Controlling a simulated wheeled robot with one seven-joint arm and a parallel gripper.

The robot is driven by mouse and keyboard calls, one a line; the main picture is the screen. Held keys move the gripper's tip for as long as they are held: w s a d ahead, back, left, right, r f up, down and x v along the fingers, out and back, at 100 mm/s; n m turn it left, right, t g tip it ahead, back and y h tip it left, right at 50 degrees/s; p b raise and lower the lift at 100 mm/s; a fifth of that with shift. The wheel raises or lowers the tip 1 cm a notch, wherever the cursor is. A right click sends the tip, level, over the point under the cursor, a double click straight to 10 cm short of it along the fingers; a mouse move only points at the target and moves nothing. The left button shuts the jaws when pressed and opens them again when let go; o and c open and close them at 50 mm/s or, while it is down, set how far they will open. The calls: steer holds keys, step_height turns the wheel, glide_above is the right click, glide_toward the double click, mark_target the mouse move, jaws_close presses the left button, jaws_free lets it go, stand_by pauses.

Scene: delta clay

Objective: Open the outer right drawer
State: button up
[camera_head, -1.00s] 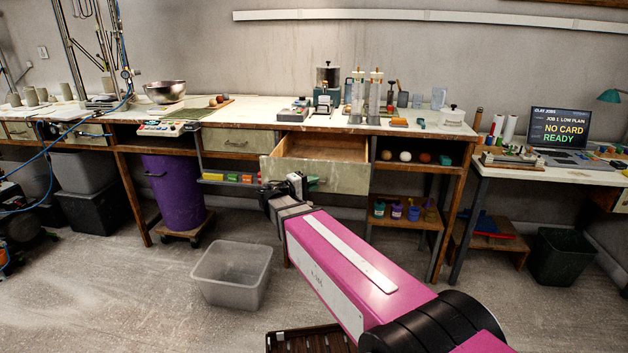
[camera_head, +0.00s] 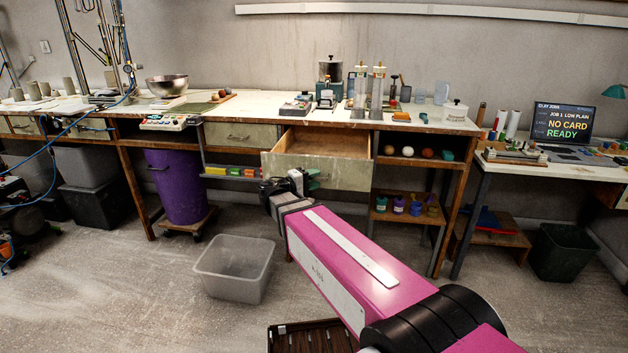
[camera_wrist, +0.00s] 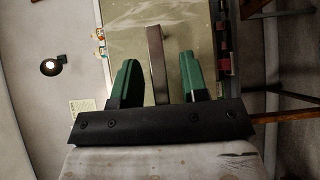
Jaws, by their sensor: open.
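The outer right drawer (camera_head: 316,171) is pulled out from the workbench, with its pale worn front facing me and its empty wooden inside showing from above. In the wrist view the drawer front (camera_wrist: 207,45) fills the middle, and its metal bar handle (camera_wrist: 157,62) stands between my two green fingers. My gripper (camera_head: 308,181) is at the drawer front in the head view, partly hidden by my own wrist. In the wrist view my gripper (camera_wrist: 159,80) is open, with a gap on each side of the handle.
A closed drawer (camera_head: 240,135) is to the left. Shelves with clay balls (camera_head: 408,151) and small jars (camera_head: 398,205) are to the right. A translucent bin (camera_head: 235,269) stands on the floor below, left of my arm. A purple barrel (camera_head: 176,188) is farther left.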

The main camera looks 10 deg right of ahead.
steer(key=v, duration=1)
steer(key=shift+a, duration=0.35)
steer(key=shift+s+d+f, duration=0.1)
steer(key=shift+s, duration=0.05)
steer(key=s+d+f+m+g+y, duration=0.2)
steer(key=s+d+f+g+y, duration=0.2)
steer(key=d+f+y, duration=0.3)
steer(key=s+d+f+m+g+y, duration=0.3)
steer(key=s+d+f+y, duration=0.4)
steer(key=f, duration=0.8)
steer(key=shift+d+f+g+y, duration=0.25)
steer(key=shift+d+g+y, duration=0.25)
steer(key=shift+y, duration=0.5)
